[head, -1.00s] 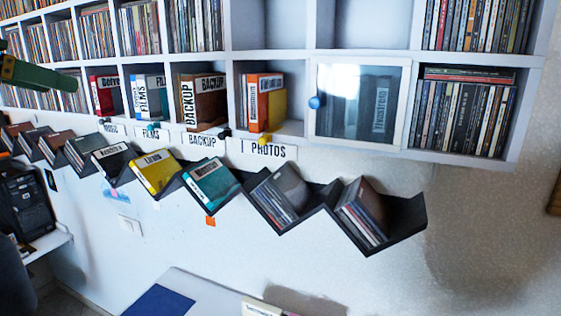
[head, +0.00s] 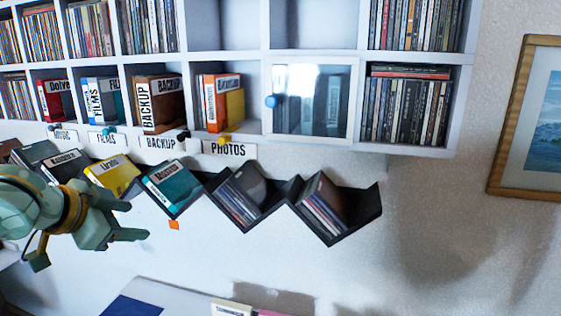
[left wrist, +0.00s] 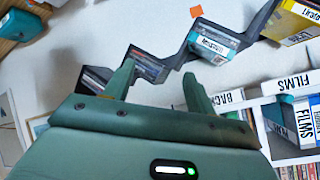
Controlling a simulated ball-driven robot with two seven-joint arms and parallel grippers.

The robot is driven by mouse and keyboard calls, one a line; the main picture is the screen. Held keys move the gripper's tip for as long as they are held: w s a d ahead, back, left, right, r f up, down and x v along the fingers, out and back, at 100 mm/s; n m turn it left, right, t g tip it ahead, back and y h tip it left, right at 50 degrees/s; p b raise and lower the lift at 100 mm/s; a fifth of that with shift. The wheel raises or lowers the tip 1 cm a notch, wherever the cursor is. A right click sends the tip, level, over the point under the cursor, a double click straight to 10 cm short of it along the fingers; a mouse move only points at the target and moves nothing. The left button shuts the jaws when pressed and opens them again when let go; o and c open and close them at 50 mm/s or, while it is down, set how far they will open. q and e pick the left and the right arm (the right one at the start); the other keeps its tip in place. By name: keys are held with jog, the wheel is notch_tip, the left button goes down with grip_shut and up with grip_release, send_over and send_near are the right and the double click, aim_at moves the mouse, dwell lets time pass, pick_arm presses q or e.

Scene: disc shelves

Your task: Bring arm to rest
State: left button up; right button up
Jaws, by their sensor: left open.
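My left gripper (head: 132,222) is in the lower left of the head view, in front of the lower part of the zigzag rack. In the left wrist view its two fingers (left wrist: 157,85) are spread apart with nothing between them. The zigzag disc rack (head: 290,190) on the wall holds a yellow case (head: 113,175), a teal case (head: 172,186) and several other discs. The rack also shows past the fingers in the left wrist view (left wrist: 172,62). My right gripper is in neither view.
A white cube shelf (head: 410,151) above the rack holds many discs and labelled boxes. One compartment has a closed glass door with a blue knob (head: 271,101). A framed picture (head: 497,175) hangs at right. The wall below the rack is mostly clear.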

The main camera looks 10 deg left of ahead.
pick_arm(q)
jog(key=d+f+m, duration=0.1)
jog(key=d+f, duration=0.2)
jog(key=f, duration=0.4)
jog(key=d+f+m, duration=0.1)
jog(key=d+f, duration=0.2)
jog(key=f, duration=0.4)
jog(key=s+f+n+g+y, duration=0.3)
jog(key=s+f+y, duration=0.3)
jog(key=s+f, duration=1)
jog(key=s+d+f+g+h+b, duration=0.1)
jog(key=s+d+f+b, duration=0.15)
jog(key=f, duration=0.95)
jog(key=s+d+f+g+h+b, duration=0.15)
jog(key=f+b, duration=0.25)
jog(key=f, duration=0.7)
jog(key=s+d+f+g+b, duration=0.1)
jog(key=s+f+b, duration=0.15)
jog(key=f, duration=0.95)
jog(key=s+f+n+g+h+b, duration=0.1)
jog(key=s+f+n+g+b, duration=0.2)
jog(key=s+f+b, duration=0.5)
jog(key=s+f, duration=1.2)
jog(key=f, duration=0.4)
jog(key=shift+a+f+n+h+b, duration=0.15)
jog(key=shift+a+n+h+b, duration=0.1)
jog(key=shift+n+h+b, duration=0.15)
